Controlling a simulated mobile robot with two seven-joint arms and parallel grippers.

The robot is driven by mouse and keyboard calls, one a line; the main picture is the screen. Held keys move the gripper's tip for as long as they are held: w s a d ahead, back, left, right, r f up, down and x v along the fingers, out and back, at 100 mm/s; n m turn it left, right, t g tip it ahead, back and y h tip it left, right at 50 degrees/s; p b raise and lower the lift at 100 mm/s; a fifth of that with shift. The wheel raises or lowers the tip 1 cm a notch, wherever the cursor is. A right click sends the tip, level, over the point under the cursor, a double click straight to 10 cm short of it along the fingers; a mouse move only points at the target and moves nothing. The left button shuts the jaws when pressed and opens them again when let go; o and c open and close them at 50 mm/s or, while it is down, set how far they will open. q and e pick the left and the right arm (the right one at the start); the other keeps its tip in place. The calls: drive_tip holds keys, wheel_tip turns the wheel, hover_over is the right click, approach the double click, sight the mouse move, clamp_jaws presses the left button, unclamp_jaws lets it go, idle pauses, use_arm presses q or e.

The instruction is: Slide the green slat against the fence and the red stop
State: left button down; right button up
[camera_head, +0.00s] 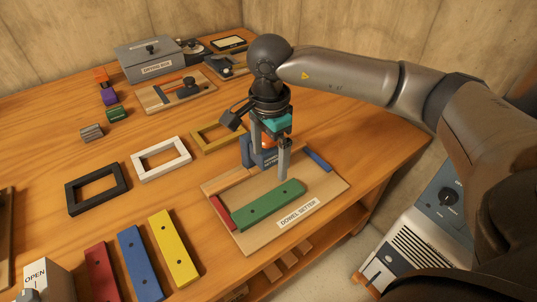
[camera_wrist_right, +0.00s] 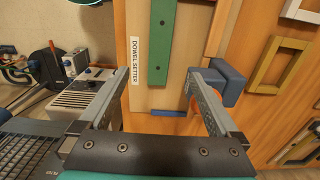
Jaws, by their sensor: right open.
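The green slat (camera_head: 268,205) lies flat on the wooden board labelled DOWEL SETTER (camera_head: 325,187). Its left end is close to the red stop (camera_head: 222,212); I cannot tell whether they touch. The wooden fence (camera_wrist_right: 217,28) runs beside the slat in the wrist view, with a strip of bare board between them. My right gripper (camera_head: 266,170) is open and empty at the board, near the slat's right end and over its fence side; the slat also shows in the wrist view (camera_wrist_right: 161,45). The gripper hides part of the fence in the head view. My left gripper is not in view.
A blue block (camera_wrist_right: 226,82) stands by the fence, close to one finger. A blue strip (camera_head: 317,160) lies at the board's right end. Red (camera_head: 101,272), blue (camera_head: 139,262) and yellow (camera_head: 174,248) slats lie in front left.

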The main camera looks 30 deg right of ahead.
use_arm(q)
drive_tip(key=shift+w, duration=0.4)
use_arm(e)
drive_tip(key=b, duration=0.2)
approach(269, 201)
wheel_tip(269, 201, down, 7)
drive_tip(key=shift+s+f+b, duration=0.1)
drive_tip(key=shift+b, duration=0.75)
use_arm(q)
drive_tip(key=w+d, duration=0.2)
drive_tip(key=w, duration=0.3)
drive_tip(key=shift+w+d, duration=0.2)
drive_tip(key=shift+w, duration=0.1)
use_arm(e)
drive_tip(key=shift+f, duration=0.75)
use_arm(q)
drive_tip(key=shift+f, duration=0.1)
